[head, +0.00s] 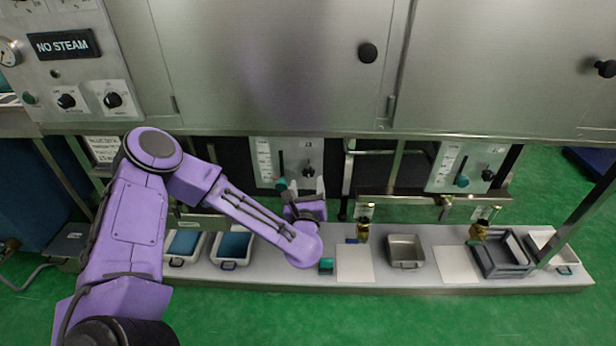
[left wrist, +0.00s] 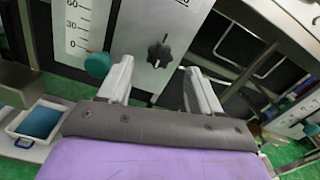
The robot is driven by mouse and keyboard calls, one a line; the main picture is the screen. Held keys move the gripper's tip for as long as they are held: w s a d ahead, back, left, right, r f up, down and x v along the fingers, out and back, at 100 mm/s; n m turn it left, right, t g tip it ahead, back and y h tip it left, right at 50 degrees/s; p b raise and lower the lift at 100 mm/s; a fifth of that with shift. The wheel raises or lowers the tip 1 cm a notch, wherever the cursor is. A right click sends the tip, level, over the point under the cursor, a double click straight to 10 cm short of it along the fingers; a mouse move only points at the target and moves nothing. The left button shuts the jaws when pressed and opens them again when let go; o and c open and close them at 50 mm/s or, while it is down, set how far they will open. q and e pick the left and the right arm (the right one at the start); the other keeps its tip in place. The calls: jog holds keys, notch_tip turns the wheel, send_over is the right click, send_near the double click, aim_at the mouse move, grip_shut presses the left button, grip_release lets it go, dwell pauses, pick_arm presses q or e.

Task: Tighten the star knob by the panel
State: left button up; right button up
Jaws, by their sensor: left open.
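The black star knob (left wrist: 159,54) sits on a pale metal panel (left wrist: 135,22) with a printed scale in the left wrist view. In the head view the knob (head: 308,172) shows small on the panel (head: 264,160) under the cabinet. My left gripper (left wrist: 158,68) is open, its two pale fingers pointing at the panel. In the left wrist picture the knob appears between the fingertips; I cannot tell how far beyond them it is. In the head view my left gripper (head: 307,187) is just below the knob. My right gripper is not in view.
A teal round knob (left wrist: 97,64) is left of the star knob, close to the left finger. A similar panel (head: 470,163) stands to the right. Below, a long bench (head: 310,277) holds trays, including a metal pan (head: 405,250). The steel cabinet (head: 270,60) overhangs the panels.

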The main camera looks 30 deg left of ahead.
aim_at(308, 173)
pick_arm(q)
jog(key=x, duration=0.4)
jog(key=shift+w+a, duration=0.15)
jog(key=shift+w, duration=0.15)
jog(key=c, duration=1)
jog(key=shift+c, duration=0.2)
